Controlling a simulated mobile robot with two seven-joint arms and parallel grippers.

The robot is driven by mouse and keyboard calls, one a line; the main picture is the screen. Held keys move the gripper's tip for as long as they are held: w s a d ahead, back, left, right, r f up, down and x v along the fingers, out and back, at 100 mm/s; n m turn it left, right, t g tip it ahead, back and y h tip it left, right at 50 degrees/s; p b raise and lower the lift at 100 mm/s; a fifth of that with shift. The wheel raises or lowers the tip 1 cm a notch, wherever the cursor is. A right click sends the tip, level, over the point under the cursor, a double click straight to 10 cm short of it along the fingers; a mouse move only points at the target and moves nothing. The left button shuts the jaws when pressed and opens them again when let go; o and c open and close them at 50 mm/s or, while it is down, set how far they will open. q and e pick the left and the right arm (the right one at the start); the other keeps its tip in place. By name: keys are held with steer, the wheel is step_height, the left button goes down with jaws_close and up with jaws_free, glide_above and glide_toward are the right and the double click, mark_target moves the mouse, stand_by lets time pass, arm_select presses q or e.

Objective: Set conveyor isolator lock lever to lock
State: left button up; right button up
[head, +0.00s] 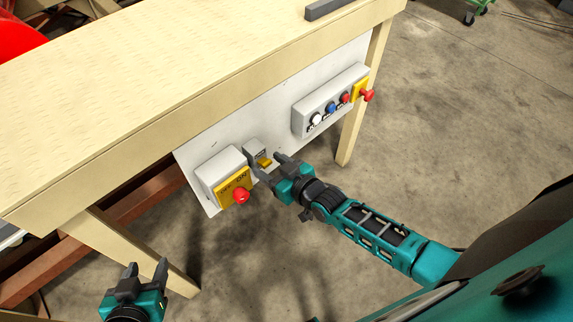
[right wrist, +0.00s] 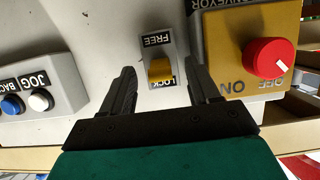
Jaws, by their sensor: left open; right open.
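The isolator lock lever is a small yellow lever (head: 264,162) on a grey housing (head: 253,149) on the white panel. In the right wrist view the yellow lever (right wrist: 161,70) sits between an upside-down FREE label above and a LOCK label below. It partly covers the LOCK label; I cannot tell its exact setting. My right gripper (head: 268,168) is open in front of the lever. In the right wrist view its fingers (right wrist: 160,85) stand either side of the lever, with gaps showing. My left gripper (head: 146,270) is open and empty, low at the left.
A conveyor isolator box with a yellow plate and red knob (head: 241,195) is close beside the lever. The wooden table (head: 190,70) overhangs the panel.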

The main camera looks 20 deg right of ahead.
steer(key=p+v, duration=0.1)
steer(key=v, duration=1.1)
steer(key=shift+s+a+r+m+g+h, duration=0.15)
steer(key=shift+s+m+g+h, duration=0.2)
steer(key=shift+s+g+h, duration=0.55)
steer(key=shift+s+a+m+g+h, duration=0.1)
steer(key=shift+s+m+g+h, duration=0.35)
steer(key=shift+s, duration=0.85)
